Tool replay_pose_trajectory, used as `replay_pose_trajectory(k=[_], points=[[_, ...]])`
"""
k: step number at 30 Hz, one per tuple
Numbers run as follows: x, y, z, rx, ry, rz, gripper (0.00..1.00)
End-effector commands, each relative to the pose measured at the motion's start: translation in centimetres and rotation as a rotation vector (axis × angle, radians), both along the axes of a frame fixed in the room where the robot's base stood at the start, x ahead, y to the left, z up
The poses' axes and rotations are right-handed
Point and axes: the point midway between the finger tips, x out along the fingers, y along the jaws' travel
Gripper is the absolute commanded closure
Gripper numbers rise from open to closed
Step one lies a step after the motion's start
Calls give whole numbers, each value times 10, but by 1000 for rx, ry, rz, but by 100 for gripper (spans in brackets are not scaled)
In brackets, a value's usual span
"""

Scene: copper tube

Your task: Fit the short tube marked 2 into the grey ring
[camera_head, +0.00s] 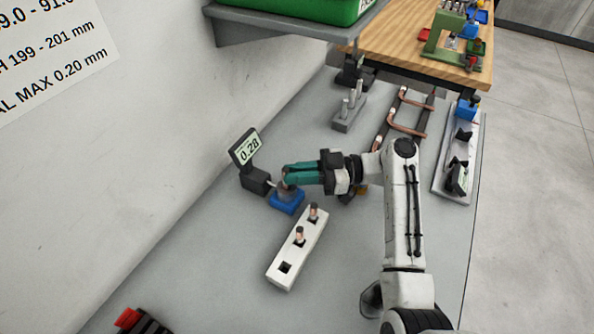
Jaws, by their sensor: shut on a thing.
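My gripper (288,178) has teal fingers pointing left, shut on what appears to be a short tube, mostly hidden by the fingers. The fingertips are right at the grey ring (284,192) on its blue base (287,204). Whether the held tube is inside the ring or just above it cannot be told. A white block (281,277) in front holds two copper-coloured short tubes (300,235) upright; its nearest square socket (285,268) is empty. No number mark is readable on any tube.
A gauge display (246,149) reading 0.28 stands just left of the ring, close to my fingers. A grey stand with pegs (347,118) and bent copper tubes (407,124) lie farther back. The bench (205,270) left of the white block is clear.

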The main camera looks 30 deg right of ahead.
Motion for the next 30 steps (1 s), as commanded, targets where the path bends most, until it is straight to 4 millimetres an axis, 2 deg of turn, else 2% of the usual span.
replay_pose_trajectory(k=[26,27,30], points=[[-1,0,-18,-3,7,-1,100],[-2,0,-19,-3,8,-1,82],[-2,0,-20,-4,8,-1,72]])
